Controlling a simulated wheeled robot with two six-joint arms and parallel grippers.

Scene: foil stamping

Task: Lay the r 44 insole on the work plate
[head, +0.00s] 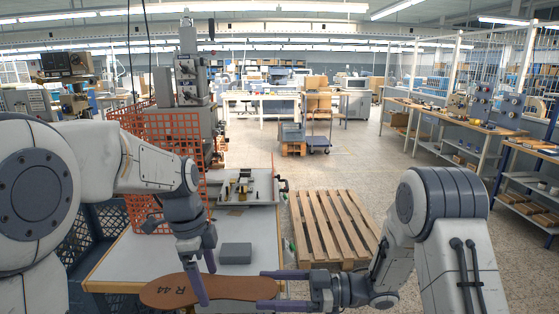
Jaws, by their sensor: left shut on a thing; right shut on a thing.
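The brown insole (232,289), marked "R 44", is held level in front of me at the near edge of the table. My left gripper (206,286) comes down from above and is shut on its middle part. My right gripper (261,289) comes in from the right and is shut on its right end. The light work plate (262,188), with small fixtures on it, lies at the back of the table under the stamping machine (190,80). It is beyond the insole and apart from it.
A grey block (236,253) lies on the white table (150,255) just beyond the insole. Dark blue crates (98,235) are at the left. A wooden pallet (330,225) lies on the floor to the right.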

